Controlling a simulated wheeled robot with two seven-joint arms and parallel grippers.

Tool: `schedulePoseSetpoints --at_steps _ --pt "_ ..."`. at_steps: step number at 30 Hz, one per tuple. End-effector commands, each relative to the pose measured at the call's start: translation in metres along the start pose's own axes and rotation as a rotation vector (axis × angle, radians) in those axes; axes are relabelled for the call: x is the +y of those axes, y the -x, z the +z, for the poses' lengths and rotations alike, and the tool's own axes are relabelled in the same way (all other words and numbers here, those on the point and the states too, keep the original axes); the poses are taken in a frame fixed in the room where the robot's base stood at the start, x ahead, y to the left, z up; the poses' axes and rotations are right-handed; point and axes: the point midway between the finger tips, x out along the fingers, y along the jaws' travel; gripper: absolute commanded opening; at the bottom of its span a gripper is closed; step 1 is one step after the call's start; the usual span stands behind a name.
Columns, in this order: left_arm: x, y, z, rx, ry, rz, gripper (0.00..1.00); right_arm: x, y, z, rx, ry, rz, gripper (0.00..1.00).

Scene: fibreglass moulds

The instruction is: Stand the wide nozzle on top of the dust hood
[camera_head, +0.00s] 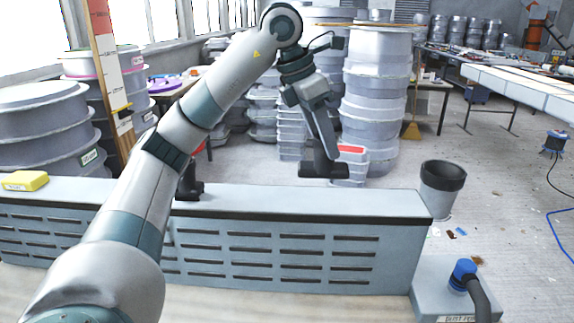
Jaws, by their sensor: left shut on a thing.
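The dust hood (270,204) is a long pale grey box with rows of dark slots in its front face and a flat top. It runs across the lower view. My left gripper (325,150) reaches over it from the left and points down, shut on the wide nozzle (325,171). The nozzle is black, with its broad part lying level. It shows just above the back edge of the hood's top, right of the middle, and appears apart from it. The fingertips are partly hidden against the nozzle. My right gripper is not in view.
A dark upright tool (189,184) stands at the hood's top, partly behind my arm. A yellow block (24,181) lies on its left end. A grey bin with a black rim (443,177) and a blue-capped hose (463,270) are right. Stacked moulds (377,85) stand behind.

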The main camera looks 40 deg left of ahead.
Motion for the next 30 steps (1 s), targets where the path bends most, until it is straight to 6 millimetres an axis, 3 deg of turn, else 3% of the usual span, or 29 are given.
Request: schedulePoseSetpoints --at_steps 6,12,30 --pt "0.033 -0.01 -0.036 0.003 0.007 0.001 0.01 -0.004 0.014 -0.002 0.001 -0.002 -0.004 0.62" --pt "0.052 -0.018 -0.058 0.001 0.002 0.001 0.01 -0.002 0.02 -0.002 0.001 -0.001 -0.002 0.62" --pt "0.056 -0.03 -0.067 0.002 0.0 0.001 0.01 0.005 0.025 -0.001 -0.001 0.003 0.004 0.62"
